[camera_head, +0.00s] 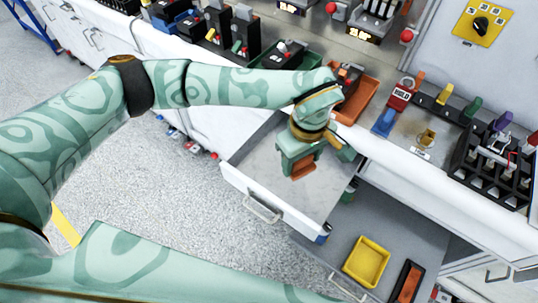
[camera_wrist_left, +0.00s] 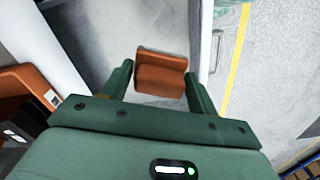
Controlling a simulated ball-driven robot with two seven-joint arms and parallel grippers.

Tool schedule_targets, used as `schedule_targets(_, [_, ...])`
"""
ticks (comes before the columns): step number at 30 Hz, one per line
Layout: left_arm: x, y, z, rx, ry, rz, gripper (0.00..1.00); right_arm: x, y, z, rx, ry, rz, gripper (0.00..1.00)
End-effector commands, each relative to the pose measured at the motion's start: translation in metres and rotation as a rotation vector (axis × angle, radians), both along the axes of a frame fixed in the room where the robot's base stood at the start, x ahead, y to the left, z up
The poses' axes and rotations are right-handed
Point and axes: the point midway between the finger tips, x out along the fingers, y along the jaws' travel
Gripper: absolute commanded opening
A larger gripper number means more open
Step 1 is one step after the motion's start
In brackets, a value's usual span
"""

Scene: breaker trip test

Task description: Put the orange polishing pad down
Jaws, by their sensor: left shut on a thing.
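The orange polishing pad (camera_head: 303,169) is a small block held between the fingers of my left gripper (camera_head: 301,164). In the left wrist view, the pad (camera_wrist_left: 161,78) sits between the two green fingers of the gripper (camera_wrist_left: 160,85), with its far part sticking out beyond the tips. The gripper points down over the open upper drawer (camera_head: 255,172), whose grey floor looks bare around it. I cannot tell whether the pad touches the drawer floor. My right gripper is not in view.
An orange bin (camera_head: 359,100) stands on the counter just behind the drawer. A lower open drawer (camera_head: 400,235) holds a yellow tray (camera_head: 366,262) and an orange-and-black tray (camera_head: 407,282). A red lock tag (camera_head: 401,94) and several coloured handles line the counter at right.

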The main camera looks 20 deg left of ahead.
Motion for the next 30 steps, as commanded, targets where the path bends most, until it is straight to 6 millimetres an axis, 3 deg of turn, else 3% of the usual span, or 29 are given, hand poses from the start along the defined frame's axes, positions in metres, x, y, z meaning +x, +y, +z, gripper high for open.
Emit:
schedule_targets(6, [0.029, 0.057, -0.033, 0.001, 0.004, 0.006, 0.34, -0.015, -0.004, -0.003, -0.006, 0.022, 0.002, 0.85])
schedule_targets(12, [0.043, 0.082, -0.069, 0.001, 0.003, 0.002, 0.34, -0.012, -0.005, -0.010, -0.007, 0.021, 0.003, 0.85])
schedule_targets(17, [0.048, 0.090, -0.080, 0.001, 0.001, 0.002, 0.34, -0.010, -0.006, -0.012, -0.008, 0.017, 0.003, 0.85])
schedule_targets(24, [0.050, 0.094, -0.115, -0.001, 0.003, 0.001, 0.34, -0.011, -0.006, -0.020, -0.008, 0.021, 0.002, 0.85])
schedule_targets(30, [0.051, 0.095, -0.116, 0.001, -0.001, -0.001, 0.34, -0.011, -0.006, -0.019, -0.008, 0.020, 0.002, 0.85])
